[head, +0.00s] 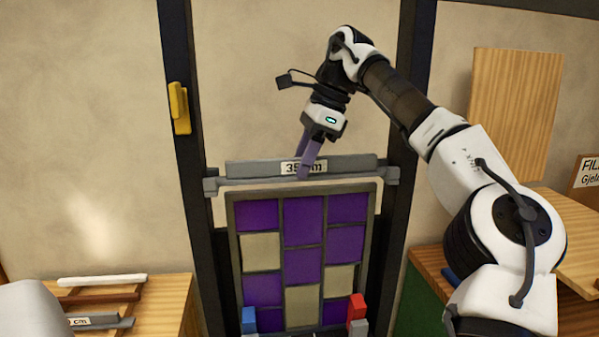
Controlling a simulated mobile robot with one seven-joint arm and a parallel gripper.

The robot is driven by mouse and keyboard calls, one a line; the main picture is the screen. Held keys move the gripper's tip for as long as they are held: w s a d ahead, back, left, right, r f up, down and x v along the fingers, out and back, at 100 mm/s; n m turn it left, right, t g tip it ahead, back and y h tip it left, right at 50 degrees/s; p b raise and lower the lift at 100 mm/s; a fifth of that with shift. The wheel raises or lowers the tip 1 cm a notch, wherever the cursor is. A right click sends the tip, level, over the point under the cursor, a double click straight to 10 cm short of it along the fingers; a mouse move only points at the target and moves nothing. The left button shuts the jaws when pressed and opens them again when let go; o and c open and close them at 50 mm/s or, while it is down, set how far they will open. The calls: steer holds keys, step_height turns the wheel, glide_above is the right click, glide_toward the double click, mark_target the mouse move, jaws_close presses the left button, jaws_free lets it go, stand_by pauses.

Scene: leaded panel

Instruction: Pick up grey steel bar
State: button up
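A grey bar (252,168) with a white label reading about "35 cm" lies across the top of the leaded panel (303,235), its ends at grey brackets. My gripper (303,166) points down at the middle of this bar. I cannot tell whether the fingers press on the bar. A second grey bar (118,322), with a partly hidden "cm" label, lies on the wooden table at lower left.
The left table (168,302) also holds a white bar (102,280) and a dark brown bar (100,298). Dark posts (412,75) flank the panel. A yellow piece (179,108) is on the left post. Blue (249,318) and red (356,307) blocks sit at the panel's lower corners.

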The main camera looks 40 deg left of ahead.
jaws_close()
steer(key=shift+r, duration=0.25)
